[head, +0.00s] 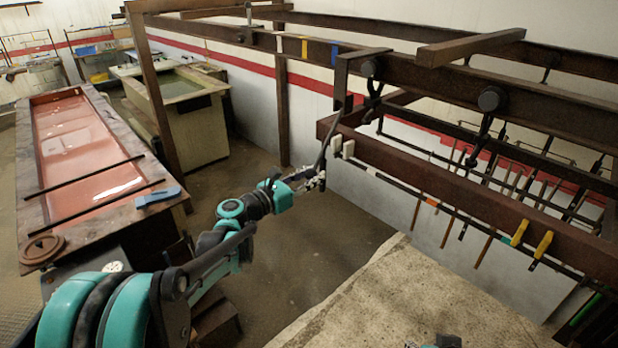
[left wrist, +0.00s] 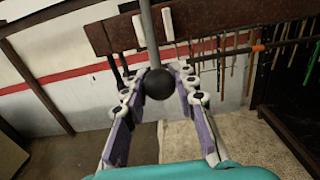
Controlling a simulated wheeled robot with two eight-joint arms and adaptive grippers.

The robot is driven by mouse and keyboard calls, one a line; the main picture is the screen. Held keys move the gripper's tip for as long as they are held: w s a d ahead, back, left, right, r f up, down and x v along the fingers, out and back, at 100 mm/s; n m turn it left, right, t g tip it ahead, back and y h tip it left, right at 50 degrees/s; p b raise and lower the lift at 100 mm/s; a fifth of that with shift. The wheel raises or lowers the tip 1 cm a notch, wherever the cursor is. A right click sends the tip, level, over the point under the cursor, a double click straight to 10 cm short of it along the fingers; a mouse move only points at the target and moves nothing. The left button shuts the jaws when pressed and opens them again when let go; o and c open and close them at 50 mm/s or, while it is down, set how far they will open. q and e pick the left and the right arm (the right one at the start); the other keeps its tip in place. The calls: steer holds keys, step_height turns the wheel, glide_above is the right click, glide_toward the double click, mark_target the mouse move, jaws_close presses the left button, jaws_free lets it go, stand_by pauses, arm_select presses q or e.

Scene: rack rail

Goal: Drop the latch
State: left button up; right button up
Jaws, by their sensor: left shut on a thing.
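My left gripper (head: 314,180) reaches up from the left to the near end of the hanging rail beam (head: 470,185). In the left wrist view its purple-padded fingers (left wrist: 160,95) are closed around a black ball knob (left wrist: 158,84) at the end of a grey rod (left wrist: 150,35). In the head view the thin dark rod (head: 325,150), seemingly the latch's handle, slants up to the dark bracket (head: 345,75) on the upper rail (head: 430,78). The knob is hidden by the fingers in the head view.
Dark hooks with rollers (head: 490,100) hang from the upper rail, with the lower beam beneath. Rods with coloured clips hang along the wall. A long red-lined trough (head: 85,140) and a tank (head: 185,115) stand at left. The floor below the gripper is clear.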

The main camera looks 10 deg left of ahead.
arm_select(q)
steer(key=w+d+f+b, duration=0.3)
steer(key=w+d, duration=0.4)
steer(key=w, duration=0.2)
steer(key=shift+w+d+f+b, duration=0.15)
steer(key=shift+f+b, duration=0.05)
steer(key=shift+b, duration=0.1)
stand_by(0.6)
steer(key=o, duration=1)
steer(key=shift+o, duration=0.2)
steer(key=v, duration=0.7)
steer(key=shift+b, duration=0.35)
